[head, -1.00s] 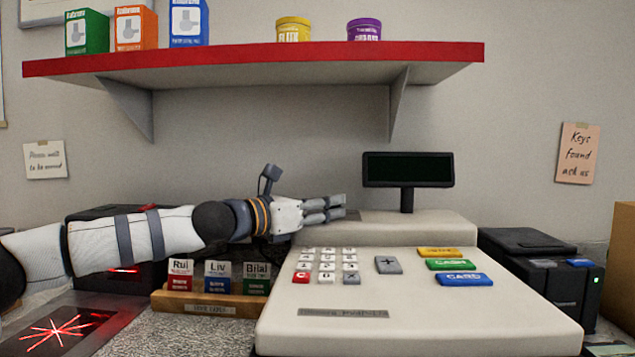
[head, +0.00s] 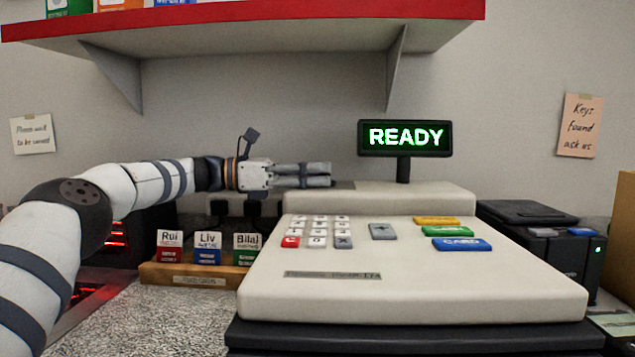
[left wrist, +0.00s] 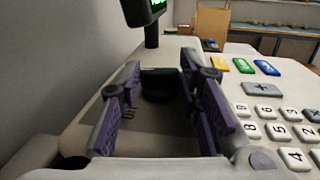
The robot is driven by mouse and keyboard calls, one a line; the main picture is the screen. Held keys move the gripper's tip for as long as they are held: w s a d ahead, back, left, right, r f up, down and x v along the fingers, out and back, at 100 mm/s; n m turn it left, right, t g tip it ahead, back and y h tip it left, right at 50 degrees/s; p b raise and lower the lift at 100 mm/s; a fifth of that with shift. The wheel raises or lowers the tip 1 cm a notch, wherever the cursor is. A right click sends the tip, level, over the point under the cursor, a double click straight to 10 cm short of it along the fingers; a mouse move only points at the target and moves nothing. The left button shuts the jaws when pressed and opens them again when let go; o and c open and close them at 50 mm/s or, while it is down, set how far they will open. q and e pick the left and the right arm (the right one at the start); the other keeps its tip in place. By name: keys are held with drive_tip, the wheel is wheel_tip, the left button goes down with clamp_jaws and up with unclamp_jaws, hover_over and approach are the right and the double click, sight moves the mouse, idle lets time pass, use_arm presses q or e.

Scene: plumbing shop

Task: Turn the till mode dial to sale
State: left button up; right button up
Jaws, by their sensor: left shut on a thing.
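The till (head: 420,285) is a wide off-white unit with a raised back part. Its display (head: 404,137) reads READY in green. The mode dial (left wrist: 157,85) is a dark knob on the till top, seen between my fingers in the left wrist view. My left gripper (head: 328,175) reaches in from the left, low over the raised back part, and is shut on the dial. In the head view the fingers hide most of the dial, and I cannot read its setting. My right gripper is not in view.
Number keys (head: 317,231) and coloured keys (head: 462,244) lie on the till's sloped front. A wooden holder with name cards (head: 207,247) stands left of it. A black printer (head: 540,250) stands to the right. A red-edged shelf (head: 250,25) hangs above.

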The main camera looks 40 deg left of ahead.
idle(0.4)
use_arm(q)
drive_tip(key=o, duration=1.1)
drive_tip(key=shift+w+d, duration=0.1)
drive_tip(key=shift+o, duration=0.2)
drive_tip(key=v, duration=0.7)
drive_tip(key=shift+a, duration=0.3)
drive_tip(key=shift+f, duration=0.15)
